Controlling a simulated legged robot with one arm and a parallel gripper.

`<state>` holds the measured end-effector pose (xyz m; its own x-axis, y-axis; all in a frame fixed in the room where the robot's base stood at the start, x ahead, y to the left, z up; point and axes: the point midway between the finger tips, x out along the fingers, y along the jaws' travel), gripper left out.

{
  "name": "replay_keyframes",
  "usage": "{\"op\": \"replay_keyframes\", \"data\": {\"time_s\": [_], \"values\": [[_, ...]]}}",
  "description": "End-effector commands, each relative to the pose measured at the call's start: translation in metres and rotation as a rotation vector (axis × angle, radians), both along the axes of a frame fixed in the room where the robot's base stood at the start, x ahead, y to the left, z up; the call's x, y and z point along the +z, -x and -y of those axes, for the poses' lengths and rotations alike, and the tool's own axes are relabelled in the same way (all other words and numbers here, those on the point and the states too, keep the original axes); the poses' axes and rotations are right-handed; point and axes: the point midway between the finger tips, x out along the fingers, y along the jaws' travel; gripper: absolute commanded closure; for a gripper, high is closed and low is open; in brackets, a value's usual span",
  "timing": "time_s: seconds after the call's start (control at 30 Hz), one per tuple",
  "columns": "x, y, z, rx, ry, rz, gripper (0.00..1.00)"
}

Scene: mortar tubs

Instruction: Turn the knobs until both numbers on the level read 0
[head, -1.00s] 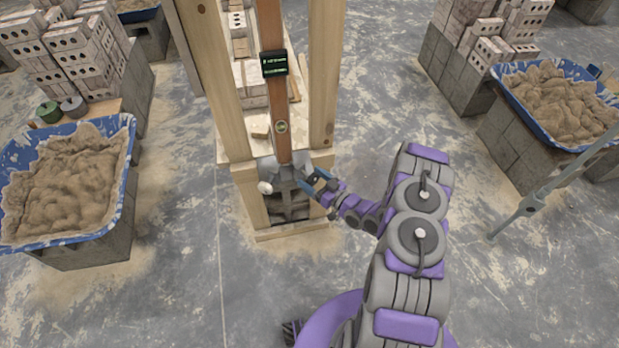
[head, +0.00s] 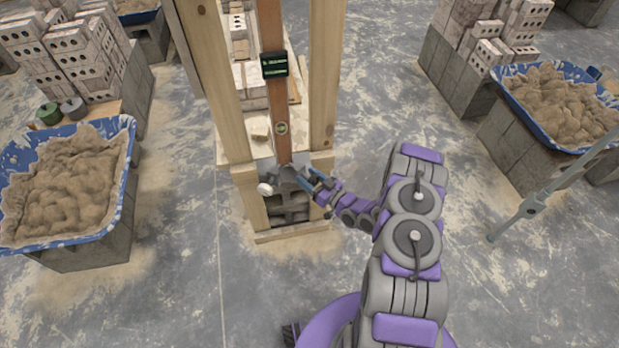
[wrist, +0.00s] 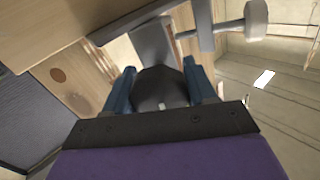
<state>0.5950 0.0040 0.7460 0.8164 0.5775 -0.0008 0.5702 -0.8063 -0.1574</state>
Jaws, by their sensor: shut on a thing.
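The level (head: 274,105) is a long brown wooden bar standing nearly upright between two pale posts in the head view. Its small black display (head: 274,65) shows green lines of text too small to read. A round vial (head: 281,128) sits lower on the bar. A pale knob (head: 265,189) sticks out at the left of the grey base under the bar, and a pale knob shows in the wrist view (wrist: 256,18). My gripper (head: 306,176) is at the right side of the base. In the wrist view its blue fingers are shut on a dark knob (wrist: 160,88).
Wooden posts (head: 325,80) stand close on both sides of the level. Blue tubs of mortar (head: 125,165) stand on blocks at the left and right (head: 500,78). A grey pole (head: 535,203) slants at the right. The floor around the frame is mostly clear.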

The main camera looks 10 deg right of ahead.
Motion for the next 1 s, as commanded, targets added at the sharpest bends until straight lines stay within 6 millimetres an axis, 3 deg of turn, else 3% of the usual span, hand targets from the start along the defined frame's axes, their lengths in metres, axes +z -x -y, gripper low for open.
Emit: {"op": "replay_keyframes", "data": {"time_s": [0.1,0.47,1.0], "values": [[0.0002,-0.0005,0.0008,-0.002,0.000,0.001,0.75],[0.0013,-0.0009,0.0011,-0.002,-0.047,-0.032,0.75],[0.0016,-0.0023,0.0026,-0.003,-0.408,-0.282,0.75]]}}
